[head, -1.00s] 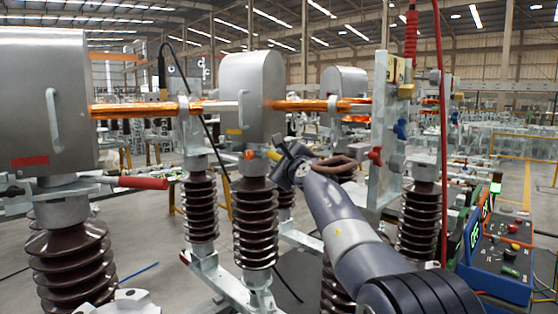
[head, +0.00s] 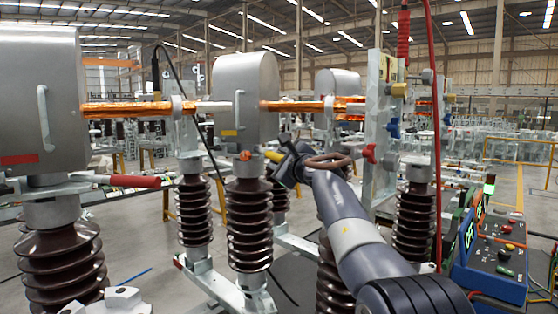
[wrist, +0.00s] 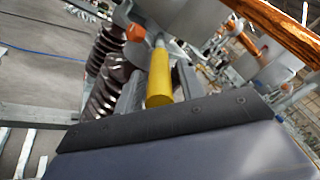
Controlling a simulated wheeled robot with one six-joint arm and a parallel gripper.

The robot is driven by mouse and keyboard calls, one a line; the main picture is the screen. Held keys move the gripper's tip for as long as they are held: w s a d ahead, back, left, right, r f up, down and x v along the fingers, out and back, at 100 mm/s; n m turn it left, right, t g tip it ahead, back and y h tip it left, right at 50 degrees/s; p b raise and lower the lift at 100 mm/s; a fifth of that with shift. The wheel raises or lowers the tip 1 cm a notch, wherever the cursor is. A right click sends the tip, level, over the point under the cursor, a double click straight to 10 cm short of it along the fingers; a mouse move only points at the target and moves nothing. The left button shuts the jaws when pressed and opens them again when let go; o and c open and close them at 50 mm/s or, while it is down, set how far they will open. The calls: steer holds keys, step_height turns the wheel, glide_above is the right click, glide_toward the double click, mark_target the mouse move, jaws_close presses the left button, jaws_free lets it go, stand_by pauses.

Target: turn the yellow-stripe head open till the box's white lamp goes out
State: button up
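The head with a yellow stripe (head: 232,133) is a grey metal hood on a brown ribbed insulator in the middle of the head view. A yellow handle (head: 273,156) sticks out low on its right side. My gripper (head: 285,165) is at this handle. In the wrist view the yellow handle (wrist: 159,76) lies between my two grey fingers, pointing toward my palm. Whether the fingers press on it I cannot tell. The blue control box (head: 490,262) is at the right, with a small lamp post (head: 490,184) showing white and green. Its panel lamps are too small to read.
Another grey hood (head: 40,95) with a red stripe and red handle (head: 136,181) stands at the left. Orange-copper bars (head: 128,109) run between the hoods. A grey post (head: 380,125) with coloured knobs and a hanging red cable (head: 436,130) stand right of my arm.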

steer(key=shift+o, duration=0.4)
steer(key=b+v, duration=0.3)
steer(key=v, duration=0.4)
steer(key=shift+s, duration=0.2)
steer(key=shift+d, duration=0.15)
steer(key=shift+c, duration=0.2)
